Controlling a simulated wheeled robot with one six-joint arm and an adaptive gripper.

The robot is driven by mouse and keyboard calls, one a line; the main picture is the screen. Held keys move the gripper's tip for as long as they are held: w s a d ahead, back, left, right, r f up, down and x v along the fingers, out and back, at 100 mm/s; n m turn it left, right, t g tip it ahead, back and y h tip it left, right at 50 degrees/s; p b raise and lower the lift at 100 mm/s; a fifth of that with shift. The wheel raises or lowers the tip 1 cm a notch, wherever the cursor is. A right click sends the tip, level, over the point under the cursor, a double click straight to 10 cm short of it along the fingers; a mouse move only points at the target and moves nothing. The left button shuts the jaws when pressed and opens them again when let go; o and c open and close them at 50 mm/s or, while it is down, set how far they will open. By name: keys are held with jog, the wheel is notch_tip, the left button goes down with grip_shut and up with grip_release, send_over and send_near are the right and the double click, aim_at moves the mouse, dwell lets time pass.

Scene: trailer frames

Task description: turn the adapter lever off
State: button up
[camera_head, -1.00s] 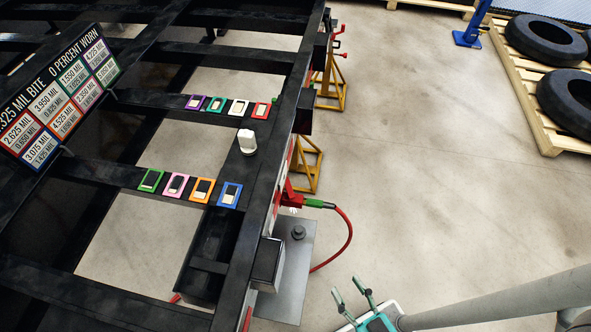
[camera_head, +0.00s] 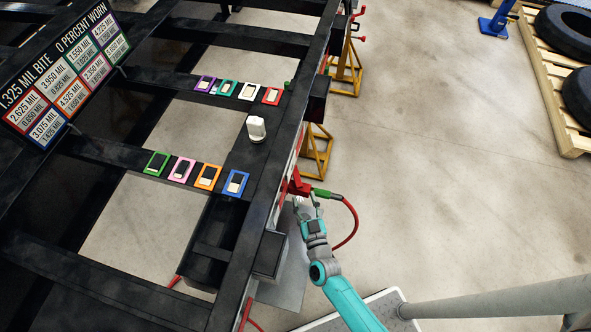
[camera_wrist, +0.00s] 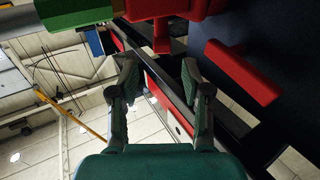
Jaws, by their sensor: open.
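The red adapter (camera_head: 297,184) sits on the right side of the black frame rail, with a green hose fitting (camera_head: 322,193) on it. In the wrist view the red adapter body (camera_wrist: 165,8) is at the top, with the green fitting (camera_wrist: 62,14) at its left. A short red piece (camera_wrist: 162,36) hangs from the body, and a thicker red bar (camera_wrist: 241,72) slants at the right; I cannot tell which is the lever. My gripper (camera_head: 308,201) is just below the adapter, open and empty. Its fingertips (camera_wrist: 158,78) are spread below the short red piece, seemingly apart from it.
A red hose (camera_head: 352,225) curves down from the fitting. The black trailer frame (camera_head: 262,190) fills the left, with colour-framed switches and a white knob (camera_head: 256,128). Yellow stands (camera_head: 318,150) are beside the rail.

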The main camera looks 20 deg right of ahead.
aim_at(295, 171)
jog(key=shift+w+f, duration=0.1)
jog(key=shift+w, duration=0.6)
jog(key=w, duration=0.7)
jog(key=w+d, duration=0.1)
jog(key=w, duration=0.2)
jog(key=shift+w+d, duration=0.1)
jog(key=shift+w, duration=0.05)
grip_shut()
